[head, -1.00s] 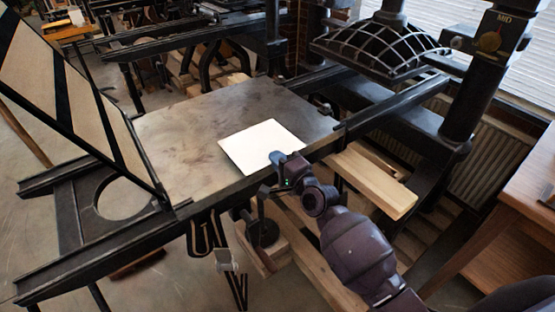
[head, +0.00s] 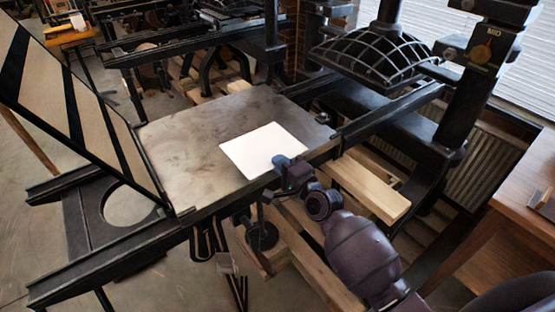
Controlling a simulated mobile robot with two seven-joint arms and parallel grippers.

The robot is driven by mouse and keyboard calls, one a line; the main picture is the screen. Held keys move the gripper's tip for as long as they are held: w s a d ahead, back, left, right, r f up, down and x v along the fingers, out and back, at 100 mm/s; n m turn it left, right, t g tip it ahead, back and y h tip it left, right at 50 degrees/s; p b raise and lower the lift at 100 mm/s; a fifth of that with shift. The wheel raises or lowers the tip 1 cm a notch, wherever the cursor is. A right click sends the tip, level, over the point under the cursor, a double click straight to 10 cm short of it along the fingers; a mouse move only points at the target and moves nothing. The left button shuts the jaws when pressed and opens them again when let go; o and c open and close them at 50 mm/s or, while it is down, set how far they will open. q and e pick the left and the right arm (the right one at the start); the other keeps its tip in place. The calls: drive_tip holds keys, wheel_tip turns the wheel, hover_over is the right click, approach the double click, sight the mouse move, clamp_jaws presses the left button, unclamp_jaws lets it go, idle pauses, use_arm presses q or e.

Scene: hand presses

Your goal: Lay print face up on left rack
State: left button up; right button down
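The print, a blank-looking white sheet (head: 262,148), lies flat on the metal bed (head: 180,135) of the press, near its front right edge. No printing shows on its upper side. My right gripper (head: 284,163) is at the sheet's near right corner and overlaps it in the view. Its fingers are too small and covered to tell whether they grip the paper. My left gripper is not in view. I cannot make out the left rack.
A striped hinged frame (head: 75,100) leans up at the left end of the bed. The ribbed press head (head: 378,58) hangs at upper right. A wooden table (head: 515,200) stands at far right. Wooden beams (head: 368,186) jut out below the bed.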

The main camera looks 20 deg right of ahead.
drive_tip(key=s+p, duration=0.1)
drive_tip(key=s+d+r+p, duration=0.1)
drive_tip(key=s, duration=0.1)
drive_tip(key=s+r+p, duration=0.1)
drive_tip(key=shift+s+d+r, duration=0.1)
drive_tip(key=shift+s+d, duration=0.3)
idle(0.4)
